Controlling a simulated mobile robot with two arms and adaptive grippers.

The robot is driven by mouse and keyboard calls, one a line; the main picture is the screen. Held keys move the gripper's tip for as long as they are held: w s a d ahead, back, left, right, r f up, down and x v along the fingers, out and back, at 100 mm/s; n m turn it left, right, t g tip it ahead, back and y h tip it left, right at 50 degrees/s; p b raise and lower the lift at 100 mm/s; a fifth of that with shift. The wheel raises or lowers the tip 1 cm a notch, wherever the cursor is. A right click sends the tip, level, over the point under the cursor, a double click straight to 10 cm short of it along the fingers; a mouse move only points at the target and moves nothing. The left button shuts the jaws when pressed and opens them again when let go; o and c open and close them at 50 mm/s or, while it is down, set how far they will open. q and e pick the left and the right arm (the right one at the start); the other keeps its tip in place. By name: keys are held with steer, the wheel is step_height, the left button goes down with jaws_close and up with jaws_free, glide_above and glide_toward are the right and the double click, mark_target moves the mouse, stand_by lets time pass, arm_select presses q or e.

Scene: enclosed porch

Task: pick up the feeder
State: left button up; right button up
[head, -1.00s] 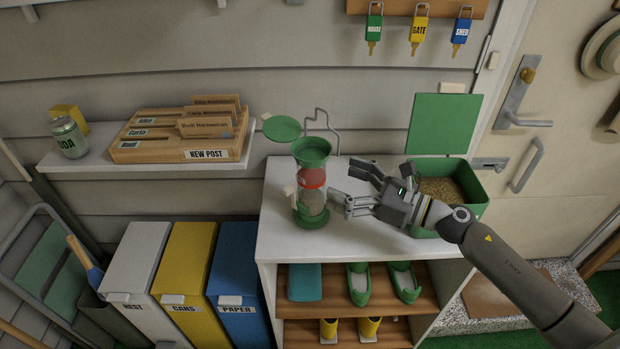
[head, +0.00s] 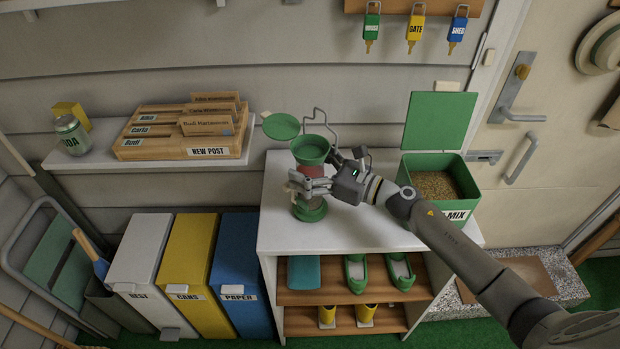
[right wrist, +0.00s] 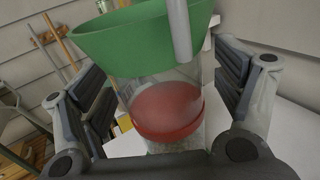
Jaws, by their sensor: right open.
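The feeder (head: 309,207) stands upright on the white cabinet top, a clear tube with a green funnel top, a red band and a green base. Its round green lid (head: 281,126) is swung open to the left. My right gripper (head: 312,186) is at the feeder's tube, its fingers open on either side and hiding part of it. In the right wrist view the green funnel (right wrist: 135,40) and red part (right wrist: 167,110) sit between the open fingers; I cannot tell whether they touch the tube. My left gripper is not in view.
A green seed bin (head: 437,188) with its lid up stands right of the feeder on the cabinet top (head: 345,233). Bins (head: 185,265) stand below left. A wire hook (head: 320,118) rises behind the feeder.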

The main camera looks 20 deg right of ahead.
steer(key=shift+c, duration=1.4)
steer(key=c, duration=1.4)
steer(key=shift+r, duration=0.1)
steer(key=shift+c, duration=0.2)
